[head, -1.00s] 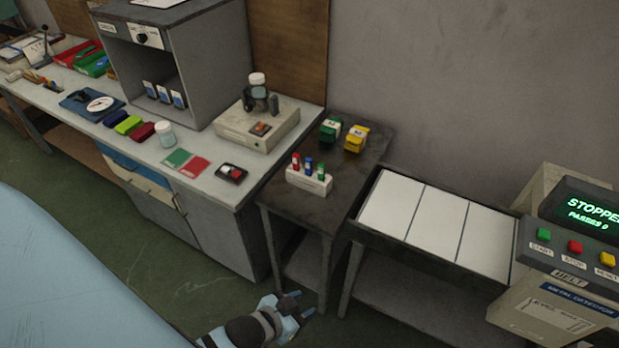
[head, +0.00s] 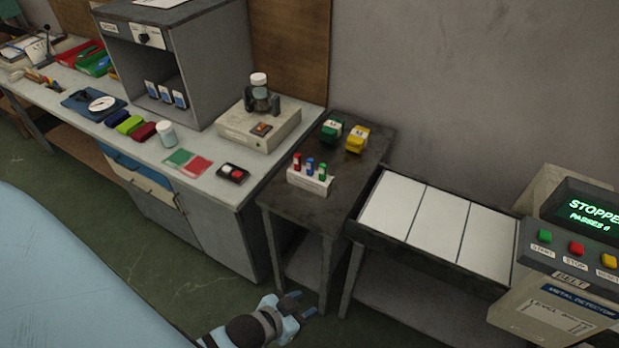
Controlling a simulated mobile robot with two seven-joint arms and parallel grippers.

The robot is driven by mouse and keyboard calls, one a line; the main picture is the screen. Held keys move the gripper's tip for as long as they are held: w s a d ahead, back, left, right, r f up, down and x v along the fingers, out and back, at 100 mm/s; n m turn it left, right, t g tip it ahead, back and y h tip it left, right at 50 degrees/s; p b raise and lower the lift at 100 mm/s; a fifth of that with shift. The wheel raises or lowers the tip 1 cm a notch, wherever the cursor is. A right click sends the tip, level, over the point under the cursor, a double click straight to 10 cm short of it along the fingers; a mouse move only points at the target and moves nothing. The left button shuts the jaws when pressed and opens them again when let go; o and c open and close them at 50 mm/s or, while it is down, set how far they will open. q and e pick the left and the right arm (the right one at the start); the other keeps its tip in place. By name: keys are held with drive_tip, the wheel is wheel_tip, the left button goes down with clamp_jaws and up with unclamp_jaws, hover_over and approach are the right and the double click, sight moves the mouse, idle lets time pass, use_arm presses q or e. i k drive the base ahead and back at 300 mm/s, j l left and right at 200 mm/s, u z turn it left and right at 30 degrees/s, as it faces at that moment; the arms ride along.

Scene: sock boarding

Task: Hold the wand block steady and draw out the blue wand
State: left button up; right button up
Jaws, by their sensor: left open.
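The white wand block (head: 310,181) stands upright on the small dark side table. Three wands stand in it side by side: a red wand (head: 297,161) at left, the blue wand (head: 310,165) in the middle and a green wand (head: 322,170) at right. My left gripper (head: 301,304) is at the bottom of the view, low in front of the side table and well apart from the block. It is open, with nothing seen between its fingers. My right gripper is out of view.
A green box (head: 331,131) and a yellow box (head: 357,139) sit behind the block on the dark table (head: 284,211). A belt conveyor (head: 413,238) with a metal detector (head: 566,276) stands to the right. A workbench (head: 230,186) with a grey machine (head: 258,130) stands to the left.

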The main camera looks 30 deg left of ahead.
sight(310, 161)
drive_tip(key=i+j, duration=0.1)
drive_tip(key=j, duration=0.4)
drive_tip(key=i+j, duration=0.1)
drive_tip(key=j, duration=0.35)
drive_tip(key=i+j+u, duration=0.1)
drive_tip(key=j, duration=0.4)
drive_tip(key=i+j, duration=0.1)
drive_tip(key=j, duration=0.4)
drive_tip(key=i+j, duration=0.1)
drive_tip(key=j, duration=0.35)
drive_tip(key=l, duration=0.7)
